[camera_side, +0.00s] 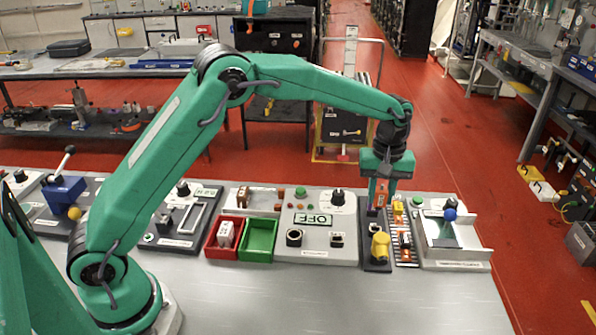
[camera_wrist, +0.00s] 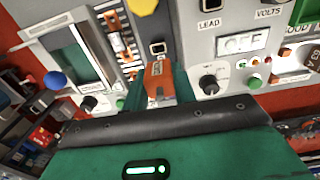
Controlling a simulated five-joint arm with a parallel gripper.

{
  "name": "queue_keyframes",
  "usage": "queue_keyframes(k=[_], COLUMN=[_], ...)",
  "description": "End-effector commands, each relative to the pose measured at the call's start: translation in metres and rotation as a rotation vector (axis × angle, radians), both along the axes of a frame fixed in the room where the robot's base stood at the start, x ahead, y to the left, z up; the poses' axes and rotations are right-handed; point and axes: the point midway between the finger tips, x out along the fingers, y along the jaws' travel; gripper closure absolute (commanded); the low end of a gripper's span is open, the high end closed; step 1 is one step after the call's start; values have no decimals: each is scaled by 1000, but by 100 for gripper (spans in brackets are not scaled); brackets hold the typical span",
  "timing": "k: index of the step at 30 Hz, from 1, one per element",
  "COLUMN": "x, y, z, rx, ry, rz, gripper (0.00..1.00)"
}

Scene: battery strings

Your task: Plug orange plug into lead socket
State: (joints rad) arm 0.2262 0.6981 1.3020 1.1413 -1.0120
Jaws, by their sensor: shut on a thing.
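My gripper (camera_side: 382,185) is shut on the orange plug (camera_side: 380,194), above the back of a dark narrow panel (camera_side: 376,264). In the wrist view the orange plug (camera_wrist: 159,80) sits between the green fingers of my gripper (camera_wrist: 158,90). The lead socket (camera_wrist: 209,5) is a dark opening beside the "LEAD" label at the top of the wrist view, partly cut off. In the side view a small dark socket (camera_side: 336,240) on the grey meter panel (camera_side: 318,255) appears to be the same one. The plug is apart from it.
A yellow plug (camera_side: 380,246) stands at the front of the dark panel. An empty square opening (camera_wrist: 157,48) shows ahead of the orange plug. Right of the dark panel are a row of orange and yellow parts (camera_side: 402,240) and a clamp fixture (camera_side: 445,236). Red (camera_side: 213,252) and green (camera_side: 258,240) bins stand left.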

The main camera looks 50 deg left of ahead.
Motion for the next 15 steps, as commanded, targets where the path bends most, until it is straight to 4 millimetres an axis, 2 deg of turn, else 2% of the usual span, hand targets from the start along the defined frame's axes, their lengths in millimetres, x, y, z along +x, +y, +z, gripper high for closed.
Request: queue_keyframes(k=[8,15], x=[-26,-62], y=[7,17], z=[9,17], rx=[0,0], ry=[0,-1], rz=[0,0], gripper=[100,100])
